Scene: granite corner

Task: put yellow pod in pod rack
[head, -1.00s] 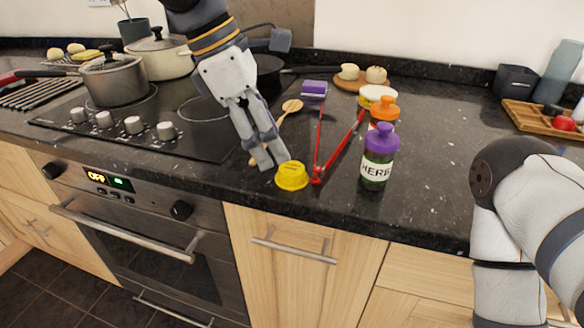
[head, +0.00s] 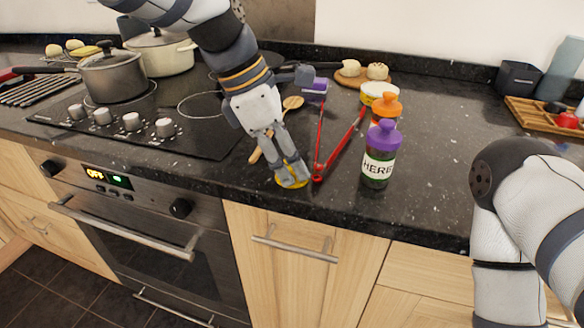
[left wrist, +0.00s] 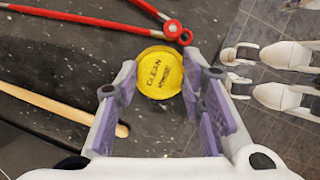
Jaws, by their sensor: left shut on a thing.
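The yellow pod (head: 291,185) sits on the dark counter near its front edge, mostly covered by my left gripper in the head view. In the left wrist view the pod (left wrist: 160,73) shows its round yellow top with dark lettering, between the fingers. My left gripper (head: 290,175) reaches down over the pod and is shut on it. A wooden tray (head: 520,108) with small red and dark items stands at the far right; I cannot tell for sure whether it is the pod rack.
Red tongs (head: 341,147) lie just right of the pod, and a wooden spoon (head: 270,138) just left. A purple-capped herb jar (head: 379,155) and an orange-capped jar (head: 386,107) stand further right.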

